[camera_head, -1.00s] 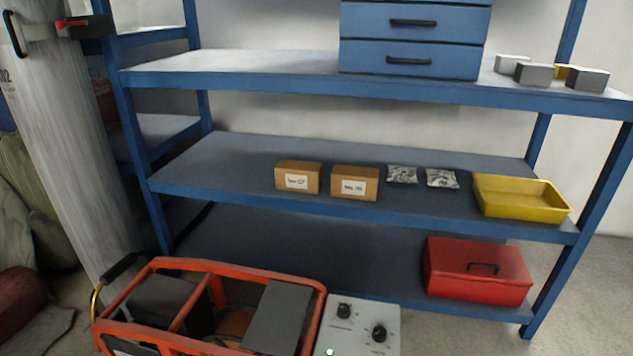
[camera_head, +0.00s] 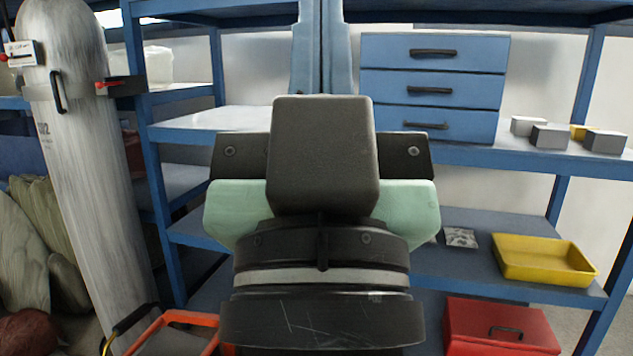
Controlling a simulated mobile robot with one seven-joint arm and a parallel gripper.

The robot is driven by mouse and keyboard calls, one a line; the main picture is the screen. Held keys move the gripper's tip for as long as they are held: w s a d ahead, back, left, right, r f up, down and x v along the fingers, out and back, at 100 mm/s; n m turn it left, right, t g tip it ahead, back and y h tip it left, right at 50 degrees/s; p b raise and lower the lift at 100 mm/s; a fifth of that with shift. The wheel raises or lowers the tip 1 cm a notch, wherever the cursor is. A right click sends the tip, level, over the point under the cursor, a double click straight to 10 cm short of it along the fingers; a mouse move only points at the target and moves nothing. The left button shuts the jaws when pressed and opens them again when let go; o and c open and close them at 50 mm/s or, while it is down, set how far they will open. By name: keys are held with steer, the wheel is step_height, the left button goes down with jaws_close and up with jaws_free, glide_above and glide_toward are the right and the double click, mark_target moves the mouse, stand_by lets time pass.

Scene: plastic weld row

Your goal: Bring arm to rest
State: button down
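My gripper (camera_head: 322,160) fills the middle of the head view, seen from behind. It has a black round wrist, a pale green body and a dark grey block in front. Two light blue upright bars close together rise beyond the block to the top edge; they may be its fingers. No fingertips show, so I cannot tell whether it is open, shut or holding anything. It blocks the view of the middle of the shelves.
The blue shelving holds a drawer cabinet (camera_head: 431,88), small grey blocks (camera_head: 550,136), a yellow tray (camera_head: 543,260) and a red toolbox (camera_head: 500,327). A grey cylinder (camera_head: 80,150) stands at left. An orange frame (camera_head: 178,325) is low at left.

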step_height(320, 180, up, 39)
steer(key=p, duration=3.8)
steer(key=shift+s+a, duration=0.15)
steer(key=shift+s, duration=0.3)
